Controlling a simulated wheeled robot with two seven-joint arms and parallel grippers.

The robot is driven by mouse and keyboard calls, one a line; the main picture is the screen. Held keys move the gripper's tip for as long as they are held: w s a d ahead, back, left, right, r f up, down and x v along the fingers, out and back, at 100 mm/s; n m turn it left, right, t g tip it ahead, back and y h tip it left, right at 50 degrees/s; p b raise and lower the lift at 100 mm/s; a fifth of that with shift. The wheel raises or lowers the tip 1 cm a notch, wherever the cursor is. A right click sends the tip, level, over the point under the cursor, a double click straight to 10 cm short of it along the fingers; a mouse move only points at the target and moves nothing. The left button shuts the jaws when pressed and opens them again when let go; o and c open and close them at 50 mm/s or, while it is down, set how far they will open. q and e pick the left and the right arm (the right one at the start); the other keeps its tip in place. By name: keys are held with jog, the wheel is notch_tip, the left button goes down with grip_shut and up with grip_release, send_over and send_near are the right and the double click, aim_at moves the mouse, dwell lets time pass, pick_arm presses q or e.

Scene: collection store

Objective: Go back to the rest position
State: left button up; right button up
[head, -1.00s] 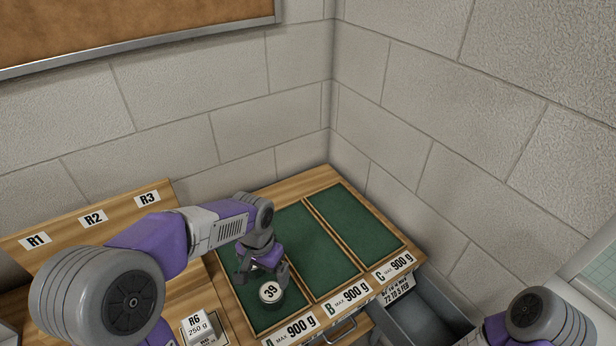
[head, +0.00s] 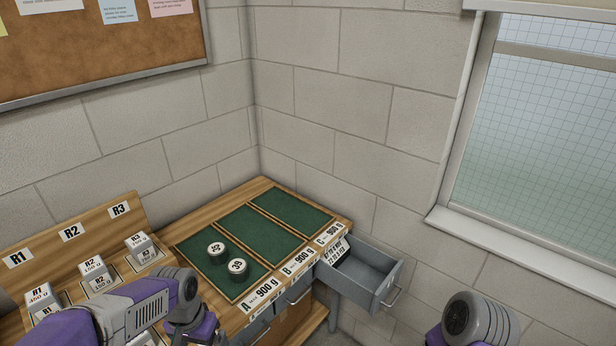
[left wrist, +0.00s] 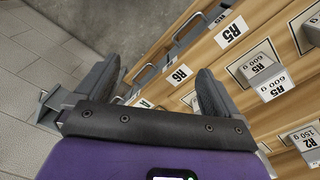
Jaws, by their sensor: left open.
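My left arm comes in from the lower left in the head view, with its gripper (head: 190,333) low, in front of the cabinet's front edge and partly cut off. In the left wrist view its two dark fingers (left wrist: 155,95) are spread apart with nothing between them. Beyond them are the R5 and R6 labels and drawer fronts. My right arm (head: 478,325) shows only as a grey joint and purple link at the lower right; its gripper is out of view. Two round weights, one marked 39 (head: 237,269) and another (head: 217,252), stand on green compartment A (head: 195,245).
Compartments B (head: 252,233) and C (head: 300,210) look empty. A grey drawer (head: 375,270) stands open at the right of the cabinet. White labelled blocks (head: 94,275) stand on the rack at left. A window (head: 545,130) is in the right wall.

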pick_arm(q)
jog(key=w+d+f, duration=0.2)
jog(key=d+f, duration=0.1)
jog(key=f, duration=0.7)
jog(key=s+d+f+n+h, duration=0.2)
jog(key=s+d+f, duration=0.3)
jog(key=f, duration=0.4)
jog(key=s+d+f+n+h, duration=0.1)
jog(key=s+d+f, duration=0.4)
jog(key=f, duration=0.5)
jog(key=shift+s+d+n+t+h, duration=0.2)
jog(key=shift+s+n+t+h, duration=0.15)
jog(key=shift+s+n, duration=0.5)
pick_arm(e)
jog(key=shift+w+f, duration=0.1)
jog(key=shift+w, duration=0.4)
